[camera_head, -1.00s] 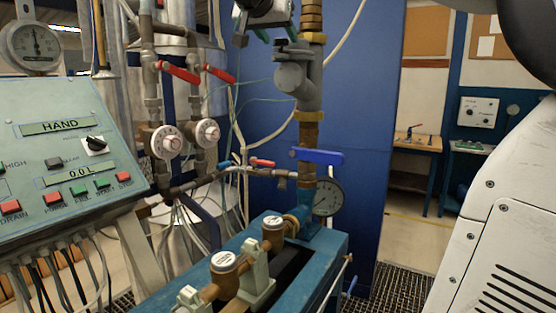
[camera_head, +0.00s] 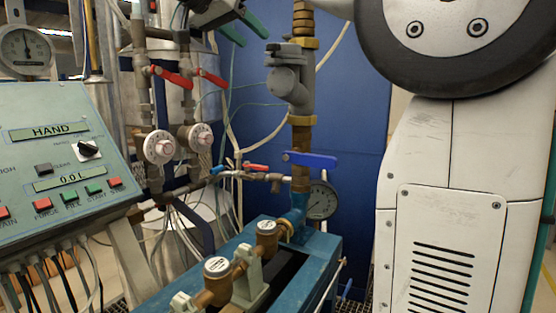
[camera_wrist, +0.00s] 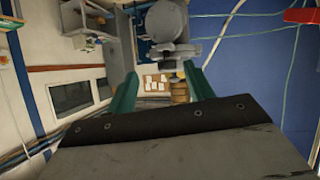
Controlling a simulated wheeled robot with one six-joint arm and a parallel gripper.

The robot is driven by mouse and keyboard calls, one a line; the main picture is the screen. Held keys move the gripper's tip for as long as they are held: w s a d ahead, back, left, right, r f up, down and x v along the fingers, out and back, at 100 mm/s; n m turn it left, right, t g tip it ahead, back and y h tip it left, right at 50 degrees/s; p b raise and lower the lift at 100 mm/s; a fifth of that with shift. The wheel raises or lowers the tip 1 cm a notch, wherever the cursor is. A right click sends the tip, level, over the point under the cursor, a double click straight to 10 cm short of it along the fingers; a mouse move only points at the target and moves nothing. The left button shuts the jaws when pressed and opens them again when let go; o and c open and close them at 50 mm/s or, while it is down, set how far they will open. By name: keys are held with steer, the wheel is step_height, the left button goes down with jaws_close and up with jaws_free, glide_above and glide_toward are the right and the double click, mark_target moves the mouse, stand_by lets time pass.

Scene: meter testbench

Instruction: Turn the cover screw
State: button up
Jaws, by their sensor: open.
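No separate cover screw can be made out. A grey fitting (camera_head: 290,82) with a rounded side cap sits on the vertical brass pipe in front of the blue wall. A grey round fitting also shows at the top of the wrist view (camera_wrist: 167,20), beyond the fingertips. My gripper (camera_head: 243,29) is at the top of the head view, above and left of the grey fitting and apart from it. Its two green fingers are spread with nothing between them; the open gripper also shows in the wrist view (camera_wrist: 160,68).
A blue lever (camera_head: 310,159) and a pressure gauge (camera_head: 320,200) sit lower on the pipe. Red-handled valves (camera_head: 172,77) stand to the left. A control panel (camera_head: 60,160) is at far left. Brass meters (camera_head: 217,268) line the blue bench (camera_head: 325,250). My arm fills the right side.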

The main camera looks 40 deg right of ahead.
steer(key=s+a+f+n+y, duration=0.1)
steer(key=s+f+n+y, duration=0.2)
steer(key=f, duration=0.9)
steer(key=s+a+f+n+y, duration=0.2)
steer(key=s+f+n+y, duration=0.2)
steer(key=s+f+n, duration=0.3)
steer(key=s+f, duration=0.4)
steer(key=f, duration=0.1)
steer(key=shift+f+n, duration=0.2)
steer(key=shift+n, duration=0.2)
steer(key=shift+a, duration=0.1)
